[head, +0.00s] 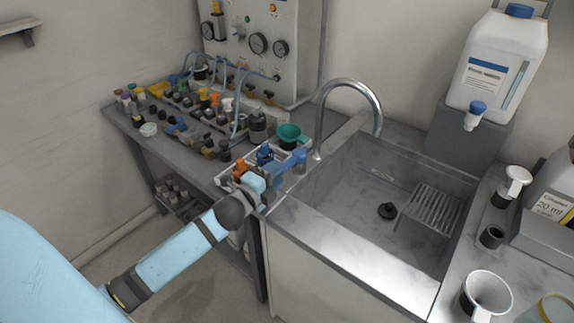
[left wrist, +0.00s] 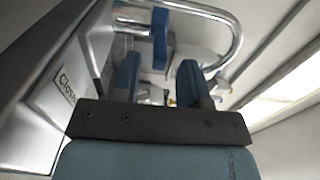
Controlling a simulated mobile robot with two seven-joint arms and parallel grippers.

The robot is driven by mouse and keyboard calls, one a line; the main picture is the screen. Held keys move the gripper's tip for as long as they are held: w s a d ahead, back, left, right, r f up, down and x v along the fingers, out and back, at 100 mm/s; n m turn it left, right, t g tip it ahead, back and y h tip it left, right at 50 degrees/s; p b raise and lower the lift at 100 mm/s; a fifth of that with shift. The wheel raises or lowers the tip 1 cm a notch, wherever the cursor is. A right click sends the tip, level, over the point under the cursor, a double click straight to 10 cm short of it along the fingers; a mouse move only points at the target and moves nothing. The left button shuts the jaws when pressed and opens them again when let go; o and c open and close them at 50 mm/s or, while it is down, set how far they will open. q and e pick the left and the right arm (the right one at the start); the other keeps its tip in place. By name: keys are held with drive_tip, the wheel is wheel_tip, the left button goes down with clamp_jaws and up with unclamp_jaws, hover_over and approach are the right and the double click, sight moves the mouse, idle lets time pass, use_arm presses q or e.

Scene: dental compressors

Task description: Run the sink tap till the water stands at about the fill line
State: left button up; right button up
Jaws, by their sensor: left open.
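The sink (head: 345,205) is a grey metal basin with a black drain piece (head: 387,211) and a wire rack (head: 432,208) inside. I see no water standing in it, and I cannot make out the fill line clearly. The curved tap (head: 350,84) rises behind the basin's left corner; its spout also shows in the left wrist view (left wrist: 236,38). A blue lever (left wrist: 160,38) sits by the tap's base there, beyond the fingers. My left gripper (head: 284,166) is open beside the tap base, at the sink's left rim. I cannot tell whether it touches the lever. My right gripper is out of view.
A bench (head: 190,145) crowded with small fittings and a green cup (head: 289,134) stands left of the sink. A large white jug (head: 497,62) stands behind on the right. A white funnel-shaped cup (head: 487,292) is on the right counter. A label (left wrist: 66,86) shows beside my gripper.

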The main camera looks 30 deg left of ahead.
sight(286, 164)
use_arm(q)
drive_tip(key=shift+w+d, duration=0.2)
drive_tip(key=shift+w, duration=2.15)
clamp_jaws()
